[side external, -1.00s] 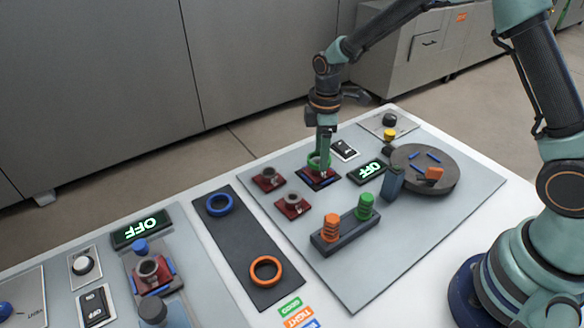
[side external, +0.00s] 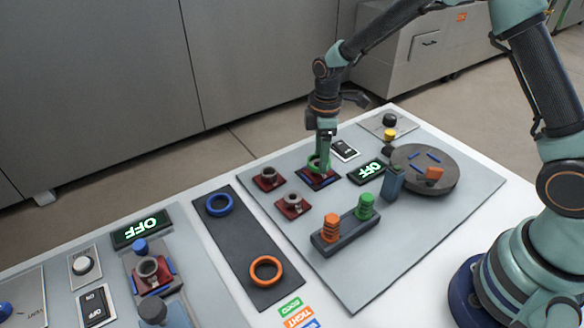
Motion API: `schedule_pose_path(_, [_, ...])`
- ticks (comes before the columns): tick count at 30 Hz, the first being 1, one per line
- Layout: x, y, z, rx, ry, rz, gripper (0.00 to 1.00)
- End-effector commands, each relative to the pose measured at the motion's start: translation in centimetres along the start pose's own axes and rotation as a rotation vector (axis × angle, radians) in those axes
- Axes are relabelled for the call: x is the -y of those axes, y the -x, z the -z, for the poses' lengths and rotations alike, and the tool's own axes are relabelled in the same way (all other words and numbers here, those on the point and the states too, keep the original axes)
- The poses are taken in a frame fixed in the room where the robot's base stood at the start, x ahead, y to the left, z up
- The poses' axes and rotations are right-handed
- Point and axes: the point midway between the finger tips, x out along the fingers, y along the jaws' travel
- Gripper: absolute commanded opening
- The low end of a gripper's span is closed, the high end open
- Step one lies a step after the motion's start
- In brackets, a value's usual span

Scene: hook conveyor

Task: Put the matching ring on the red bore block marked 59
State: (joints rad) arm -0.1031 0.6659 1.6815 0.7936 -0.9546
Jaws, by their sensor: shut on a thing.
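My gripper (side external: 321,153) points straight down in the side external view and is shut on a green ring (side external: 314,163). The ring is at the top of a red bore block on a dark pad (side external: 323,183); my gripper and the ring hide much of this block. I cannot tell whether the ring is seated. Two other red bore blocks stand to its left: one (side external: 269,178) behind and one (side external: 292,205) in front, both without a coloured ring. The number marks are too small to read.
A blue ring (side external: 219,204) and an orange ring (side external: 266,270) lie on the dark strip (side external: 238,235). A rack (side external: 345,232) holds orange and green pieces on posts. A round turntable (side external: 447,184) stands at right. An OFF display (side external: 367,170) lies close by my gripper.

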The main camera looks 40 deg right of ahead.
Motion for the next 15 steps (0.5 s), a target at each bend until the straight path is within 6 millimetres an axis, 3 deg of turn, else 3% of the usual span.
schedule_pose_path(15, [0.0,-0.72,0.0,0.0,0.0,0.0,0.1])
